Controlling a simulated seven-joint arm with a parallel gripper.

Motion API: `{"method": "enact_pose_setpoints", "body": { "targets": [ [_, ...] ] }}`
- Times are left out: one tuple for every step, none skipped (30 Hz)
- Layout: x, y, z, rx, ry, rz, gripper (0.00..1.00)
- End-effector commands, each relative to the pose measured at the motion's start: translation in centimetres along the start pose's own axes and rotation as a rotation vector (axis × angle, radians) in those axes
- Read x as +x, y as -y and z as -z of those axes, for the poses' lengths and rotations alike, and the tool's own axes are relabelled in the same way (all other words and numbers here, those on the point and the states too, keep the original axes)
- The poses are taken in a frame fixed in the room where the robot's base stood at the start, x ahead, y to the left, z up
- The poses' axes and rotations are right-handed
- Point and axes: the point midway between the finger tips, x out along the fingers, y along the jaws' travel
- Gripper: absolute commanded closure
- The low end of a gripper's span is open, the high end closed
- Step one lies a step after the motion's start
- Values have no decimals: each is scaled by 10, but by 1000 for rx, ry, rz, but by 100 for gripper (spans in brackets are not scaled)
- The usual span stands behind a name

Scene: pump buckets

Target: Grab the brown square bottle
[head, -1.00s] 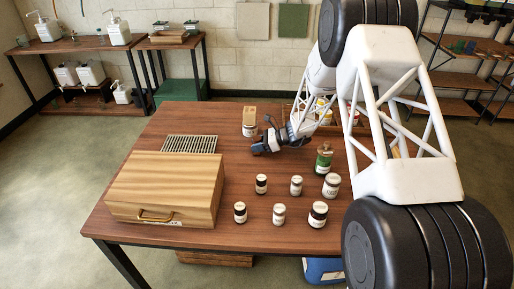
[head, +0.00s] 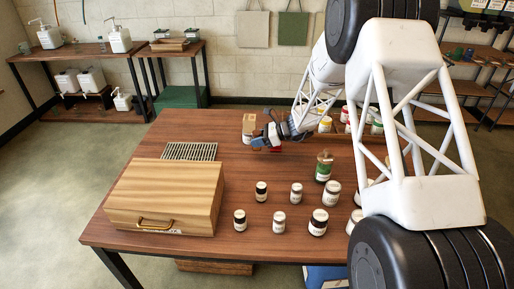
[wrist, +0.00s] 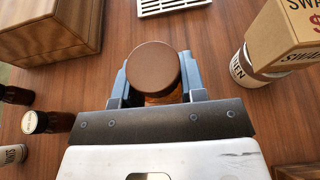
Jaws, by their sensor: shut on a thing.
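In the wrist view, the brown bottle (wrist: 153,70) shows a round brown cap and a sliver of amber body below it. My gripper (wrist: 156,78) is shut on it, one finger on each side. The cap hides most of the bottle, so its square shape and whether it touches the table cannot be told. In the head view, my gripper (head: 262,139) is over the far part of the table, and the bottle cannot be made out there.
A cardboard box (head: 249,122) on a jar stands close behind my gripper. A wooden case (head: 165,195) and a metal grate (head: 190,151) are to the left. The table's middle (head: 240,170) is free.

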Motion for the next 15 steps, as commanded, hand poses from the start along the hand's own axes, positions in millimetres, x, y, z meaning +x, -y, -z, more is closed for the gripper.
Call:
{"method": "enact_pose_setpoints", "body": {
  "targets": [
    [-3,0,-7,-2,0,1,86],
    [-5,0,-11,-3,0,1,86],
    [-6,0,-16,-2,0,1,86],
    [-8,0,-19,-2,1,1,86],
    [-9,0,-21,-1,1,1,86],
    [-10,0,-24,0,1,1,86],
    [-11,0,-26,0,1,0,86],
    [-12,0,-28,0,1,0,86],
    [-12,0,-29,0,1,0,86],
    [-13,0,-30,0,1,0,86],
    [-13,0,-31,0,1,0,86],
    [-13,0,-32,0,1,0,86],
    [-13,0,-32,0,1,0,86],
    [-13,0,-32,1,1,0,86],
    [-13,0,-32,1,1,0,86]
  ]
}}
